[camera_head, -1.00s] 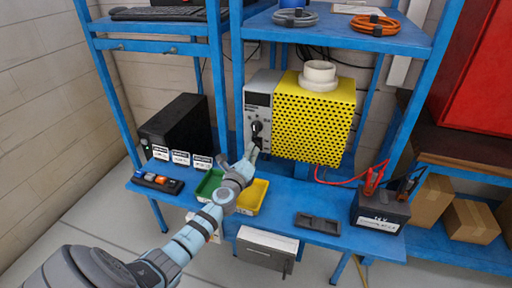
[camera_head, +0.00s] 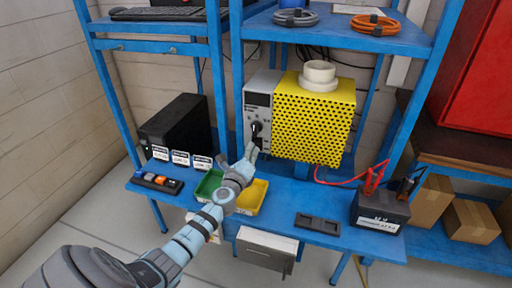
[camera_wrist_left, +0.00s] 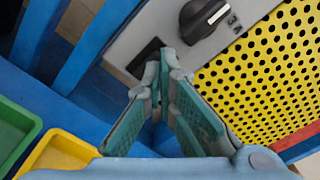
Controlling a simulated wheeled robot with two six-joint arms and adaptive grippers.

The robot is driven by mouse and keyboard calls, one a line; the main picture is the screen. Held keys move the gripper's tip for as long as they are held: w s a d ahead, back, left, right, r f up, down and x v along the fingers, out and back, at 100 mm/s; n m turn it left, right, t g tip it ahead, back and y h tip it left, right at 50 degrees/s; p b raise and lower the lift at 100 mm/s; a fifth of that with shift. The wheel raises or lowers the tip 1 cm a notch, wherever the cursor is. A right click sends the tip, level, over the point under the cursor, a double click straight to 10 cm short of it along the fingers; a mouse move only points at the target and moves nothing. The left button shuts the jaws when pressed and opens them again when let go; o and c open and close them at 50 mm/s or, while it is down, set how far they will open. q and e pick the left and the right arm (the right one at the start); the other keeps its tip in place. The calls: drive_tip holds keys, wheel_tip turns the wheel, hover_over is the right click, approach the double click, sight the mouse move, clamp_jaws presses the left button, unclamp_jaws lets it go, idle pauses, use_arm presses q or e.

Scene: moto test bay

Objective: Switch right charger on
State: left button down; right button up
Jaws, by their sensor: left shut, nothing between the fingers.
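A grey unit with a front panel (camera_head: 259,100) stands on the blue bench, against the left side of a yellow perforated box (camera_head: 310,122). A black rotary knob (camera_wrist_left: 203,17) is on its panel, with a black rectangular recess or switch (camera_wrist_left: 147,57) below it. My left gripper (camera_head: 251,151) is shut and empty in front of the panel's lower part. In the left wrist view its fingertips (camera_wrist_left: 164,62) overlap the edge of the black rectangle, below the knob. I cannot tell whether they touch it. My right gripper is not in view.
Green (camera_head: 208,184) and yellow (camera_head: 250,197) bins sit below my left gripper. A black battery (camera_head: 380,208) with red and black clamps stands at the right of the bench. A black computer case (camera_head: 177,124) is at the left. Blue rack posts flank the unit.

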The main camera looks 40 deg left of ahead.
use_arm(q)
drive_tip(key=shift+b+x, duration=0.65)
drive_tip(key=shift+x, duration=0.75)
drive_tip(key=shift+w, duration=0.1)
drive_tip(key=shift+s+d+p, duration=0.2)
drive_tip(key=shift+s+p, duration=0.15)
drive_tip(key=shift+s, duration=0.25)
drive_tip(key=p+v, duration=0.2)
drive_tip(key=v, duration=0.6)
